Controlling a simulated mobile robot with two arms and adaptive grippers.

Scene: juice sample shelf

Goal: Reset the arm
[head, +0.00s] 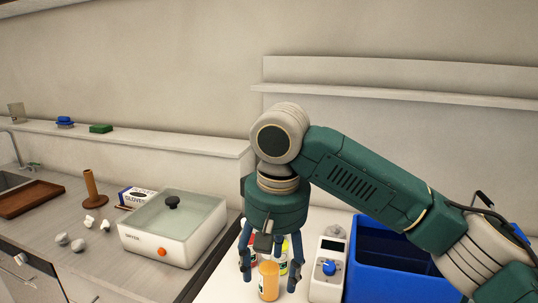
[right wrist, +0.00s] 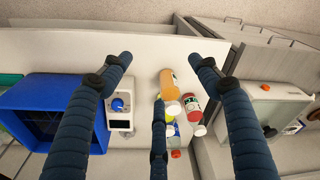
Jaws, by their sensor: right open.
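My right arm (head: 350,175) reaches in from the right in the head view and bends down at the wrist. My right gripper (head: 268,272) points down, open, over a small group of juice bottles. An orange bottle (head: 268,281) shows between its fingers, with yellow and red bottles partly hidden behind. In the right wrist view my right gripper (right wrist: 159,60) has its fingers spread wide. The orange bottle (right wrist: 169,88), a red-labelled bottle (right wrist: 189,104) and a yellow one (right wrist: 170,126) stand close together beyond the fingers. I cannot tell whether any finger touches a bottle. My left gripper is not in view.
A blue bin (head: 385,262) and a white device with a blue knob (head: 328,268) stand right of the bottles. A white dryer box (head: 175,228) with a glass lid stands to the left. Wall shelves (head: 420,90) run behind the arm.

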